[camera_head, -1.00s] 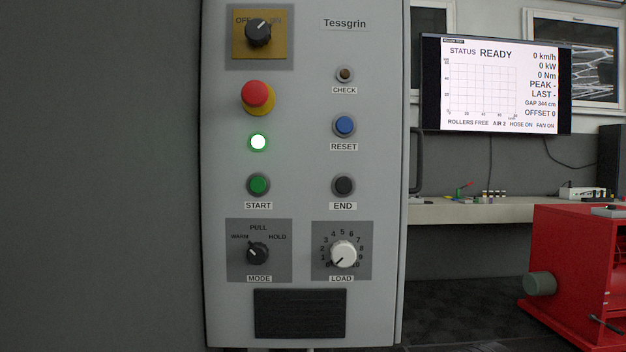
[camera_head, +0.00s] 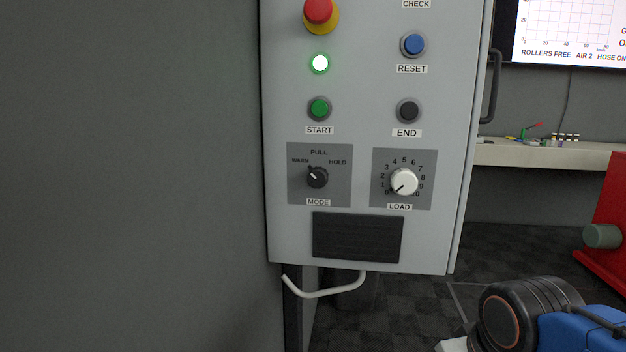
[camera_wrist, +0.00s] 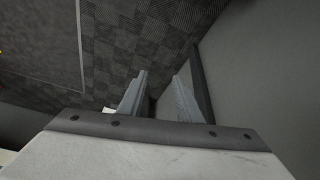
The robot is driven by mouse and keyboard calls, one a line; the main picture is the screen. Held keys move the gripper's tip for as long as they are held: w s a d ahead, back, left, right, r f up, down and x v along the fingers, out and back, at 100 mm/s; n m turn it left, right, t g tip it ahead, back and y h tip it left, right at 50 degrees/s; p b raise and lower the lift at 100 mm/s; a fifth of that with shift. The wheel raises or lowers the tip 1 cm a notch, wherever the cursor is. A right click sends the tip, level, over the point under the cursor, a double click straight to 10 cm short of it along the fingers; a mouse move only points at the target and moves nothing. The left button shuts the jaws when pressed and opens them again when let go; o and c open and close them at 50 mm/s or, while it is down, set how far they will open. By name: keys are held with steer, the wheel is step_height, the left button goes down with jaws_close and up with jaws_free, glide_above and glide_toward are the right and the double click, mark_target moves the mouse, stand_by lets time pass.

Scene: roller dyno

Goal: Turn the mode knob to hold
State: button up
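The mode knob (camera_head: 317,177) is a black knob on a dark grey plate at the lower left of the light grey control cabinet (camera_head: 365,235) in the head view. Its white pointer line points up and left, to WARM. PULL is marked at the top of the plate and HOLD at the upper right. My gripper (camera_wrist: 160,97) shows only in the wrist view. Its two grey fingers are apart with nothing between them. It faces the dark floor and a grey wall, and the knob is not in that view.
The white load knob (camera_head: 404,181) is right of the mode knob, with the green START button (camera_head: 319,109) and black END button (camera_head: 408,111) above. A dark panel (camera_head: 357,237) is below. A cabinet handle (camera_head: 490,88) is at the right edge. A red machine (camera_head: 606,215) stands farther right.

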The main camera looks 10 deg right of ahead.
steer(key=shift+o, duration=1.4)
steer(key=shift+s+d, duration=0.15)
steer(key=shift+s, duration=0.05)
steer(key=n+t+h, duration=0.5)
steer(key=n+t, duration=0.8)
steer(key=n, duration=1.8)
glide_toward(316, 178)
steer(key=shift+x, duration=4.15)
